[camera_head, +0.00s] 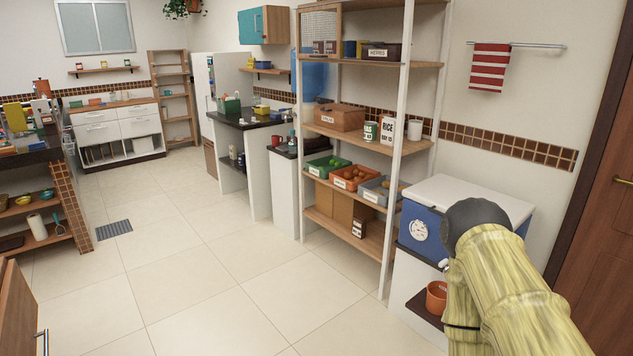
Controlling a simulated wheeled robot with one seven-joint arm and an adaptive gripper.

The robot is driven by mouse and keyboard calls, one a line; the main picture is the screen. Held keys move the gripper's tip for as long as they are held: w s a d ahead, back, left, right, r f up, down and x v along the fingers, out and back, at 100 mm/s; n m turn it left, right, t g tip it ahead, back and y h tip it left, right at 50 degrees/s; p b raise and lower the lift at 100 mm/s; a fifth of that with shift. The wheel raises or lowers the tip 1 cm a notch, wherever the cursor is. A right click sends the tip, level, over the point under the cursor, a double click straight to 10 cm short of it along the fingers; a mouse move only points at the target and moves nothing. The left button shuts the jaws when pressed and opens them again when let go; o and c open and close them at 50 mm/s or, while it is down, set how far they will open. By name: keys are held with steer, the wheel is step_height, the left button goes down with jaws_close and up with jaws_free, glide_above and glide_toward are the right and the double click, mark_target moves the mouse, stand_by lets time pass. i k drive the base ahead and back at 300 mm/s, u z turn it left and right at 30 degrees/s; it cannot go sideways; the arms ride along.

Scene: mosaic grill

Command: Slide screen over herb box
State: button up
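A pale mesh screen (319,28) stands upright in the upper left part of the tall wooden shelf unit. A dark box (381,54) with a white label sits on the same upper level, to the right of the screen. The label looks like it reads "HERBS", but it is too small to be sure. The screen does not cover this box; its front is in plain sight. My yellow arm is at the lower right, in front of the blue cooler. My gripper is not visible, so its state is not shown.
The shelf unit (409,72) has white posts and holds a wooden box (339,117), cans and several produce bins lower down. A blue cooler (423,225) with a white lid stands right of it. Open tiled floor (200,265) lies to the left.

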mark_target(338, 5)
steer(key=u, duration=0.35)
steer(key=i, duration=1.9)
steer(key=u, duration=0.35)
steer(key=i, duration=1.85)
steer(key=z, duration=0.05)
